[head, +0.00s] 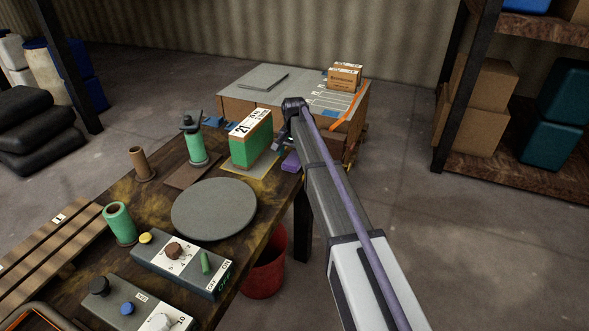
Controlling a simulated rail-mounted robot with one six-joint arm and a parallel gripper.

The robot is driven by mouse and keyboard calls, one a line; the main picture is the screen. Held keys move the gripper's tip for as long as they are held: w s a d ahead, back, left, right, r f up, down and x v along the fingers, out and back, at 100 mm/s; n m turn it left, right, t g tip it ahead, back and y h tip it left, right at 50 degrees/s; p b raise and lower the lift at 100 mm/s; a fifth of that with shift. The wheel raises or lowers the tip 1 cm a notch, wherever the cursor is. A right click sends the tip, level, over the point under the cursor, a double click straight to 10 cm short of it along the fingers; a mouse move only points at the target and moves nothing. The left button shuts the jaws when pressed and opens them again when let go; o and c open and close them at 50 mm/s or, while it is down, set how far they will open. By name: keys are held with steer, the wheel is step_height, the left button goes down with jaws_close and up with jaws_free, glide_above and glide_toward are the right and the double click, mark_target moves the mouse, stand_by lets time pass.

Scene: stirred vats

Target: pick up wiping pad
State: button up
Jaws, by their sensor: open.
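A small purple block (291,161), which looks like the wiping pad, lies at the right edge of the dark wooden table (222,262), just right of the green box. My arm reaches in from the lower right and bends down at its wrist near the table's far right corner. My gripper (283,147) shows only in small part, just above and beside the purple block. It is open and holds nothing that I can see. My own arm hides part of the gripper and the block's right side, so I cannot tell whether they touch.
A green box (251,141) labelled 21 stands close left of my gripper. A round grey disc (214,208), a green spool (196,148) and control boxes (182,262) occupy the table. Behind is a crate (262,84); a red bin (266,272) stands below.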

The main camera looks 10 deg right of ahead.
step_height(320, 180, down, 3)
steer(key=shift+r+b, duration=0.1)
steer(key=shift+b, duration=0.5)
steer(key=shift+r, duration=0.15)
steer(key=c, duration=1)
